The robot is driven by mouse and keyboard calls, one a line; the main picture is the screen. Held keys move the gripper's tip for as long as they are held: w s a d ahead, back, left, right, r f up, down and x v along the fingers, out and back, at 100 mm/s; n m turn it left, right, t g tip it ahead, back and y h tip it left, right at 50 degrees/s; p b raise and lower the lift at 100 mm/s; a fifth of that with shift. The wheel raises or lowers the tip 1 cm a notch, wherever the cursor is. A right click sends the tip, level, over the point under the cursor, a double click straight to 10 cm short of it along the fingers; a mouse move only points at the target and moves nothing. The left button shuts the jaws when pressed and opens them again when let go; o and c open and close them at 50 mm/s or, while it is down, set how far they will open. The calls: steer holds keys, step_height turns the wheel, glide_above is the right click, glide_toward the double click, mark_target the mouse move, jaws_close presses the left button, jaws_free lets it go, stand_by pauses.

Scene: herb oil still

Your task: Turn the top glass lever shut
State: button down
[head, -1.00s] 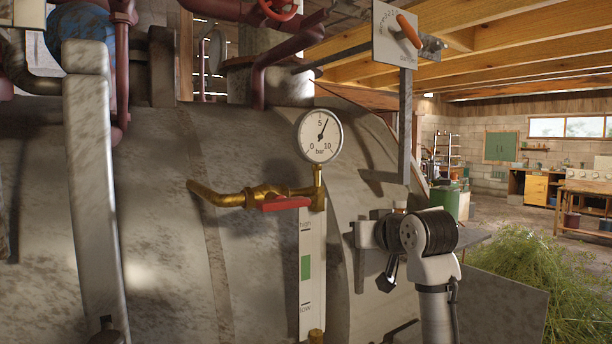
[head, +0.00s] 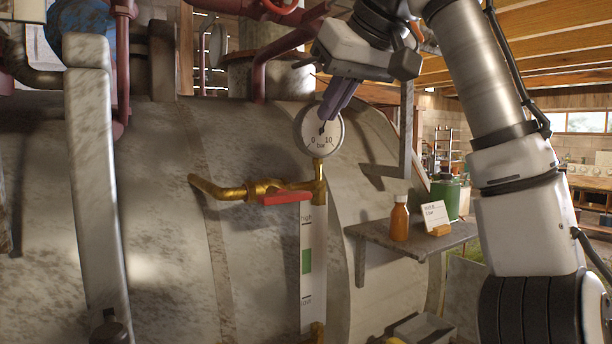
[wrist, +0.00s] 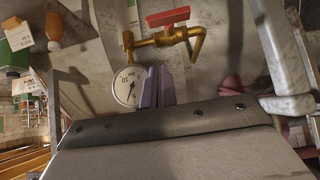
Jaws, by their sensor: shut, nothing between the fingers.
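The top glass lever (head: 287,198) is a red handle on a brass valve (head: 258,190) above the level strip on the boiler. It lies about level, roughly along the brass pipe. In the wrist view the red lever (wrist: 167,17) shows near the top, beyond my fingers. My gripper (head: 327,113) points down in front of the pressure gauge (head: 320,138) and covers its upper part. Its purple fingers are together and empty, above and to the right of the lever, apart from it. The wrist view shows the fingers (wrist: 157,80) beside the gauge.
A shelf (head: 385,240) right of the level strip (head: 307,270) holds an orange bottle (head: 400,219) and a white card (head: 434,215). A green canister (head: 446,194) stands behind. A pale upright bar (head: 95,190) rises at left. The space before the lever is clear.

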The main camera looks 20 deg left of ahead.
steer(key=p, duration=0.1)
glide_above(295, 192)
steer(key=s+d, duration=0.1)
steer(key=d, duration=0.2)
step_height(295, 192, down, 6)
steer(key=f, duration=0.5)
steer(key=shift+a+p, duration=0.35)
steer(key=shift+p, duration=0.05)
steer(key=shift+s+f+b, duration=0.1)
steer(key=shift+s+b, duration=0.05)
steer(key=shift+b, duration=0.2)
